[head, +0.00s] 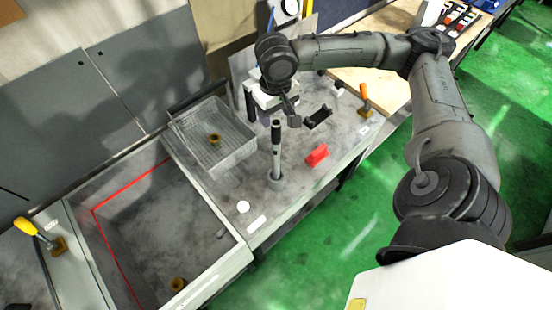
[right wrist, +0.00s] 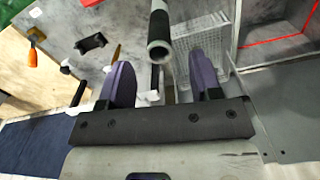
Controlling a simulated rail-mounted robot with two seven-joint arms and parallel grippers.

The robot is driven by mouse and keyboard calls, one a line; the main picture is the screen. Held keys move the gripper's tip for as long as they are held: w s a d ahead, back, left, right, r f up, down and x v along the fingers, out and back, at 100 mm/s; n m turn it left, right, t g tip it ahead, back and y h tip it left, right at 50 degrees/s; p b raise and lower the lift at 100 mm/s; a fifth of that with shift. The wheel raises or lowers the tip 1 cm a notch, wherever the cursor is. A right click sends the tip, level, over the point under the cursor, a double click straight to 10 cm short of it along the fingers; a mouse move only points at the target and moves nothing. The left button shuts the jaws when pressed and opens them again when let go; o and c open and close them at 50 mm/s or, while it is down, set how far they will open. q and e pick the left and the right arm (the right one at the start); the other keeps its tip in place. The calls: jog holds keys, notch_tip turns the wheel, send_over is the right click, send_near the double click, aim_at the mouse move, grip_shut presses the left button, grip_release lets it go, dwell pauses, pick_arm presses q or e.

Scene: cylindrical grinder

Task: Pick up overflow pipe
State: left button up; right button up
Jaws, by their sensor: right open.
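The overflow pipe (head: 277,155) stands upright in a grey round base on the worktop, with a black upper part and a pale lower part. My right gripper (head: 272,112) is above and behind its top in the head view, open and empty. In the right wrist view the pipe (right wrist: 159,35) shows end-on, in line with the gap between the two purple fingers of the right gripper (right wrist: 160,62). The picture does not clearly show how far the pipe's top is from the fingers. My left gripper is not in view.
A wire basket (head: 218,142) with a small brass part stands left of the pipe. A red block (head: 317,155) and a black holder (head: 318,117) lie to its right. A sunken basin (head: 160,235) is at the left front.

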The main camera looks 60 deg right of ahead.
aim_at(276, 130)
jog(key=shift+s+f+p, duration=0.1)
jog(key=shift+f+p, duration=0.35)
jog(key=shift+f, duration=3.15)
grip_shut()
